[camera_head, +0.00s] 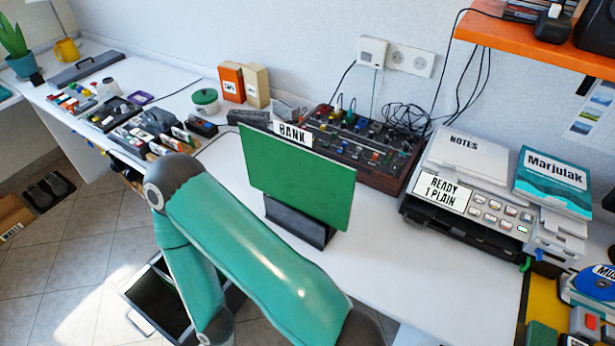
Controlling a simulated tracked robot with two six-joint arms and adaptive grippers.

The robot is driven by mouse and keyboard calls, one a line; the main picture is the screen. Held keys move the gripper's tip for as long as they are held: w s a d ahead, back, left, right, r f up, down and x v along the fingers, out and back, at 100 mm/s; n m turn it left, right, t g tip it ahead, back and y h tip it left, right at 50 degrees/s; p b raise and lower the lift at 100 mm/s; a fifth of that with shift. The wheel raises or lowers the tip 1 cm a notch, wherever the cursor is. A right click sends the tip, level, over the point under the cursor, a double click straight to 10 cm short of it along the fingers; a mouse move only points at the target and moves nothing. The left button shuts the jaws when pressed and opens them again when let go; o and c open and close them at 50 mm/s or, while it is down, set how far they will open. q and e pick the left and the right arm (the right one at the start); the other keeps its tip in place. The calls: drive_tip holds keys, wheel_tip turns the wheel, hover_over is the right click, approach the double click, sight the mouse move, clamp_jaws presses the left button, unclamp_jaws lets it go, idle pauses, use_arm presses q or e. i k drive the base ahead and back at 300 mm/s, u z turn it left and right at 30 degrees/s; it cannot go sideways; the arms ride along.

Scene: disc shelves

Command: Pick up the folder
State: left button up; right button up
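A green folder (298,180) with a white label reading BANK stands upright on the white table, near its front edge. Its lower edge sits in a black stand (298,222). A teal arm of mine crosses in front of the table, to the left of and below the folder, bent at its elbow. Neither of my grippers shows in this view.
A control box with knobs and cables (360,145) stands behind the folder. A printer (468,205) with a notes stack and the Marjulak book (553,183) is to the right. Small boxes and tools crowd the table's left. Bare table lies between folder and printer. An orange shelf (530,42) overhangs the upper right.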

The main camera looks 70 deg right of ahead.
sight(283, 163)
drive_tip(key=u, duration=1.85)
drive_tip(key=i, duration=0.1)
drive_tip(key=z, duration=3.05)
drive_tip(key=k, duration=0.6)
drive_tip(key=z, duration=0.2)
drive_tip(key=i, duration=0.35)
drive_tip(key=u, duration=0.05)
